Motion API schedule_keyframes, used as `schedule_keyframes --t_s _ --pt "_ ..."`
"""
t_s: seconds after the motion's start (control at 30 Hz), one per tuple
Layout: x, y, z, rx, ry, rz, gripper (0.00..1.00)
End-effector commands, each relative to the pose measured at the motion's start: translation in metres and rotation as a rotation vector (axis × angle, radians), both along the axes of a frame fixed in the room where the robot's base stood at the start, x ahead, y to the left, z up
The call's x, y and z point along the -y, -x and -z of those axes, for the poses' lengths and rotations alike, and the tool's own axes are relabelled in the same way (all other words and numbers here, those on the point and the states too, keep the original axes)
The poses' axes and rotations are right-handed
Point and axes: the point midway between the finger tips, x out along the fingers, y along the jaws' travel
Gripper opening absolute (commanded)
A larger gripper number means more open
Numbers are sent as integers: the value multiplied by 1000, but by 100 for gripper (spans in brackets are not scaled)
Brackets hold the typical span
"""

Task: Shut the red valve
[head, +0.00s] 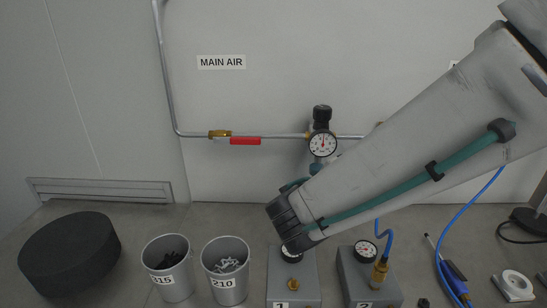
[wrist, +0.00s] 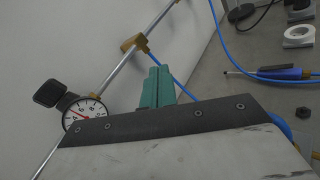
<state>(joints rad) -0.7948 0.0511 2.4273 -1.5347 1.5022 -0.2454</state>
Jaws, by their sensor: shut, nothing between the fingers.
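The red valve handle (head: 245,141) shows in the head view, left of the gauge. It lies level, along the wall pipe, with its brass body (head: 220,133) at its left end. The valve is not in the wrist view. My gripper's teal fingers (wrist: 157,87) are together and empty in the wrist view. In the head view my arm's end hides most of the gripper; a bit of teal (head: 292,186) shows beside it, below and right of the red handle and apart from it.
A pressure gauge with a black-knobbed regulator (head: 322,120) is on the pipe. Below stand two grey cups (head: 225,270), a black round block (head: 70,255) and grey boxes with gauges (head: 291,285). Blue hoses run at the right. The wall around the red handle is clear.

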Motion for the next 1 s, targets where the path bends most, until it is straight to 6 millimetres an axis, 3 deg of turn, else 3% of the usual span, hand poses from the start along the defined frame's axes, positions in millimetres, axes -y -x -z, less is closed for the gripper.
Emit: schedule_keyframes --t_s 0.03,0.1,0.2,0.33,0.43,0.57,1.0 --pt "-46 -7 7 7 107 -142 0" --pt "-103 -11 13 36 236 -319 0" --pt "-173 -2 25 83 375 -527 0" --pt "-229 14 38 133 478 -698 0" --pt "-248 20 42 152 510 -755 0" --pt "-253 11 40 158 518 -767 0" --pt "-254 -62 22 157 516 -762 0"
